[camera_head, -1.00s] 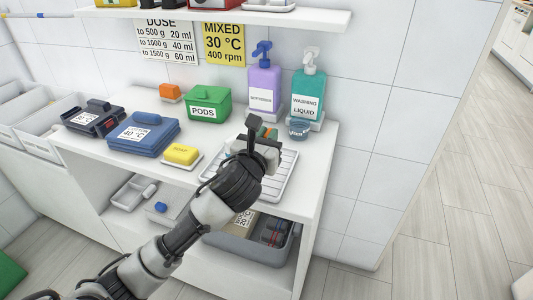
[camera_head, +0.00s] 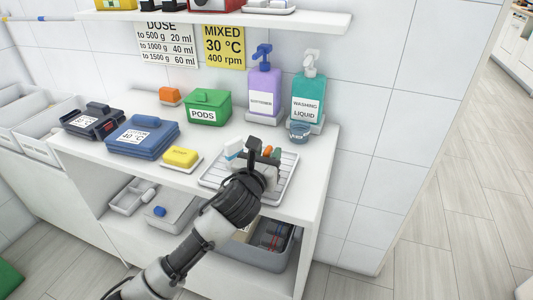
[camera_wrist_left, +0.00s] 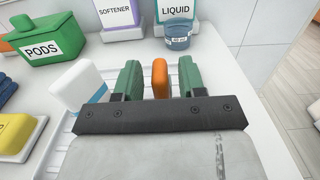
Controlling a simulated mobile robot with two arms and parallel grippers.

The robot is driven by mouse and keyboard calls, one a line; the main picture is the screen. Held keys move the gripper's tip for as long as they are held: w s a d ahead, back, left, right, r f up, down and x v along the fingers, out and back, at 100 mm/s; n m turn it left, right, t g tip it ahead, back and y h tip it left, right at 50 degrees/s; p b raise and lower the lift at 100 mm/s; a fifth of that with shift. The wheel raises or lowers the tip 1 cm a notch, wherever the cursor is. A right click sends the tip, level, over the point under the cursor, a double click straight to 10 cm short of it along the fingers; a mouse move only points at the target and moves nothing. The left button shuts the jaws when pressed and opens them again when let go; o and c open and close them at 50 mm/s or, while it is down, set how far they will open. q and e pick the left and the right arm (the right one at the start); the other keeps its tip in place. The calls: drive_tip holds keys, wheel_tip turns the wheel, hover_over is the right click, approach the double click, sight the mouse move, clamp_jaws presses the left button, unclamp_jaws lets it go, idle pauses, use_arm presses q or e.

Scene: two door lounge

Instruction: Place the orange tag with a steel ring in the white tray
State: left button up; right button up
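The orange tag (camera_wrist_left: 160,78) stands between the two green-padded fingers of my left gripper (camera_wrist_left: 158,82) in the wrist view, with a visible gap on each side. In the head view the tag (camera_head: 267,151) shows as a small orange piece by my left gripper (camera_head: 264,153). The gripper is open, low over the white ribbed tray (camera_head: 289,182) on the counter. The tray's rim shows behind the fingers in the wrist view. The steel ring and the tag's lower end are hidden. My right gripper is not in view.
A white-and-blue block (camera_head: 233,150) stands at the tray's left, close to my gripper. A yellow soap block (camera_head: 181,156), a green pods box (camera_head: 208,107), two pump bottles (camera_head: 264,90) and a blue cup (camera_head: 299,131) are around. A shelf overhangs the back.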

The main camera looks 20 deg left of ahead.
use_arm(q)
drive_tip(key=shift+r, duration=0.25)
drive_tip(key=s, duration=1.2)
drive_tip(key=shift+a, duration=0.2)
